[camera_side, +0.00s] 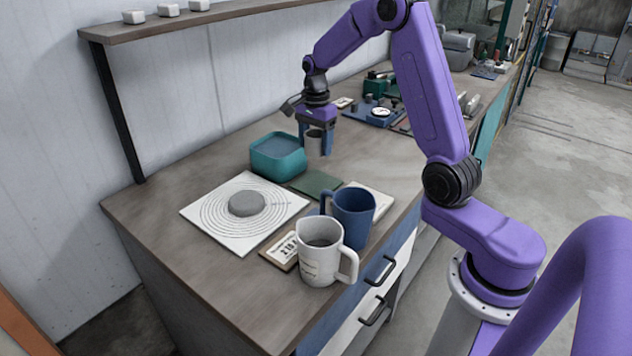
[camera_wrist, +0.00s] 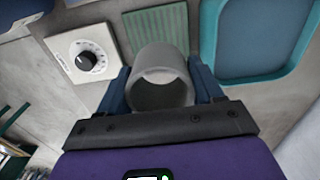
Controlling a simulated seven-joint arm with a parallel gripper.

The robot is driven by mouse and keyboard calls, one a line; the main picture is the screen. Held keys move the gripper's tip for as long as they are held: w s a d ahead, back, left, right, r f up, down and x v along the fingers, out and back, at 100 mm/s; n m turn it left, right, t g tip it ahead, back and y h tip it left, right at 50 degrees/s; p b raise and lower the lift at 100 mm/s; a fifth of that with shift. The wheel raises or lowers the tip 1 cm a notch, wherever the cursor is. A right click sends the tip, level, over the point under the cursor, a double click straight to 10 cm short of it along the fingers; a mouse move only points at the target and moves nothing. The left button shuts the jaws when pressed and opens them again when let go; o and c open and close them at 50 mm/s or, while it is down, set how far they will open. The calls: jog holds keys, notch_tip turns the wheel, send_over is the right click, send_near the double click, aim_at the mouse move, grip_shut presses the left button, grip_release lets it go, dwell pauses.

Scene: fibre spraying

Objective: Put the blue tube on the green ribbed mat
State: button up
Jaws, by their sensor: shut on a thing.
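My gripper (camera_side: 315,148) is shut on a short, hollow grey tube (camera_side: 314,142), held above the bench. In the wrist view the tube (camera_wrist: 160,88) sits between my two blue fingers with its open end facing the camera. It looks grey, not blue, and I see no separate blue tube. The green ribbed mat (camera_side: 316,183) lies flat on the bench, below and close to my gripper in the side view. In the wrist view the mat (camera_wrist: 155,28) is beyond the tube, which hides part of it. The visible part of the mat is bare.
A teal tray (camera_side: 264,164) stands left of the mat. A white board (camera_side: 213,216) with rings bears a grey disc (camera_side: 247,203). A blue mug (camera_side: 355,218), a white mug (camera_side: 318,260) and a white dial box (camera_wrist: 75,45) are nearby.

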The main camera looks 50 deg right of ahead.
aim_at(317, 183)
notch_tip(317, 183, down, 10)
jog(key=shift+s+d+r, duration=0.1)
dwell(0.4)
jog(key=o, duration=1.3)
jog(key=shift+c, duration=0.2)
notch_tip(317, 183, up, 12)
